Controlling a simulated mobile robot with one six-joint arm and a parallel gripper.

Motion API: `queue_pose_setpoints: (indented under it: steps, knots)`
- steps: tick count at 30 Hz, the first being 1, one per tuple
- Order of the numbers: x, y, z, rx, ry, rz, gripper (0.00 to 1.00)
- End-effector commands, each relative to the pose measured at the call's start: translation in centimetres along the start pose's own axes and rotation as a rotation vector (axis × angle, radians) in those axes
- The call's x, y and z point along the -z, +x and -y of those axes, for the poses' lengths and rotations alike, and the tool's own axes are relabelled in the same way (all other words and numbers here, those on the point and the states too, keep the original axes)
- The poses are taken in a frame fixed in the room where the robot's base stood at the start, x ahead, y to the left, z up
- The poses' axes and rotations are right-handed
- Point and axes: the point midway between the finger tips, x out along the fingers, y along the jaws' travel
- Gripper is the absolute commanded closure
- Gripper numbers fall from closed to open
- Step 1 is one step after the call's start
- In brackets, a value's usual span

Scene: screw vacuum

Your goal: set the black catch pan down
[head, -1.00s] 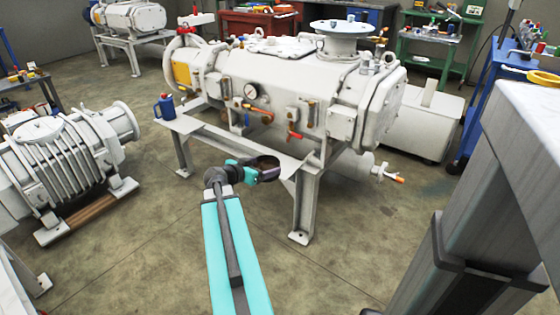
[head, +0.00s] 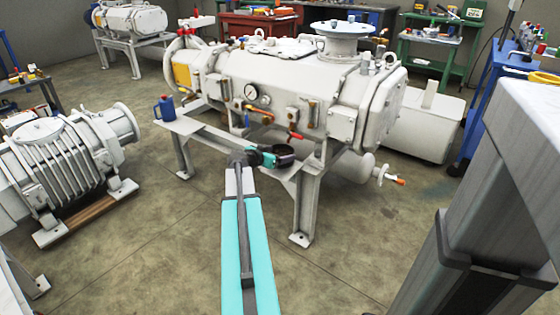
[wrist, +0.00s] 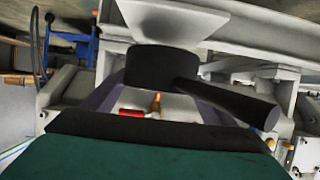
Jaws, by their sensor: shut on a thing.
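The black catch pan (head: 286,149) is at the right part of the pale shelf (head: 210,134) along the front of the white vacuum pump (head: 285,85). In the wrist view the pan (wrist: 160,68) is a dark round shape with a thick dark handle (wrist: 228,101) slanting right. My gripper (head: 275,159) is shut on the pan; its purple-grey fingers also show in the wrist view. A pale surface meets the pan in that view. I cannot tell whether the pan rests on the shelf or is just above it.
A blue jug (head: 164,108) stands at the shelf's left end. A shelf leg (head: 304,205) stands below right.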

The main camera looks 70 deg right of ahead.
Motion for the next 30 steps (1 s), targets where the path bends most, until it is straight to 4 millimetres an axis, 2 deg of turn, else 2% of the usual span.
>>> queue_pose_setpoints:
  steps: [11,18,24,30]
  knots:
    - [0.1,0.1,0.0,0.001,-0.001,-0.001,0.52]
    - [0.5,1.6,0.3,0.000,-0.001,-0.001,0.52]
    - [-2.1,2.4,0.2,0.000,-0.003,-0.001,0.52]
    - [-2.8,2.7,0.2,0.001,-0.001,-0.001,0.52]
